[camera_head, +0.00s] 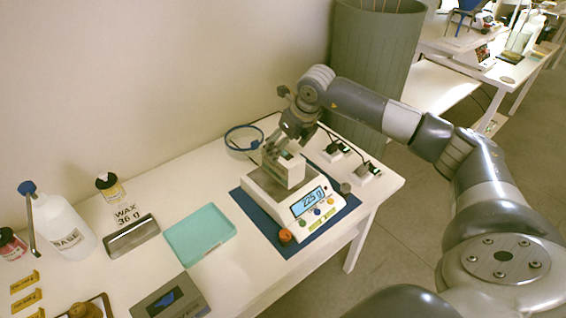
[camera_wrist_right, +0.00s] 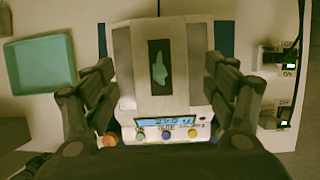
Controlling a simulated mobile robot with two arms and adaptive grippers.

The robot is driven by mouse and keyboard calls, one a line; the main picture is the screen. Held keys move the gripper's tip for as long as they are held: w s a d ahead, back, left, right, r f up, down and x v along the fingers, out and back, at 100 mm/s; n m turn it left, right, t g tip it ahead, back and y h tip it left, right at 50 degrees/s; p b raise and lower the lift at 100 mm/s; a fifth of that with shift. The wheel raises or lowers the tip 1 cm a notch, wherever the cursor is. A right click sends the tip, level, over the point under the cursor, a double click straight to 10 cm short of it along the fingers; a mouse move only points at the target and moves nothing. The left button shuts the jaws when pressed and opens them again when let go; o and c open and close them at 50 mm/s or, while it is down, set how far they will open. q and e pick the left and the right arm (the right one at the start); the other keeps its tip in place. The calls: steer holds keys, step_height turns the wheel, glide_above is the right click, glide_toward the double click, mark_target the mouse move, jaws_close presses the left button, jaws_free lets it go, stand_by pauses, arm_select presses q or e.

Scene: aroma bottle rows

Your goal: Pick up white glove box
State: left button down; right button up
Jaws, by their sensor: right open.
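The white glove box (camera_head: 291,171) stands on the digital scale (camera_head: 311,215). In the right wrist view the white glove box (camera_wrist_right: 183,62) shows a dark slot with a pale green shape in its top face. My right gripper (camera_head: 275,150) is open at the box. In the right wrist view its fingers (camera_wrist_right: 158,88) lie on the left and right of the box, with the box between them. I cannot tell whether either finger touches it. My left gripper is in neither view.
The scale display reads about 225 g, and the scale sits on a blue mat (camera_head: 254,211). A teal tray (camera_head: 200,234) lies to the left. Two switch boxes (camera_head: 367,170) with cables stand to the right. A white bottle (camera_head: 66,232) and a small jar (camera_head: 109,187) stand further left.

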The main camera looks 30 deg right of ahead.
mark_target(284, 154)
steer(key=x, duration=0.2)
steer(key=p+x, duration=0.1)
steer(key=x, duration=0.1)
steer(key=shift+s+f+p, duration=0.2)
steer(key=shift+p, duration=0.1)
steer(key=shift+w+f, duration=0.2)
steer(key=shift+f, duration=0.3)
steer(key=shift+f+b, duration=0.2)
steer(key=shift+b, duration=0.1)
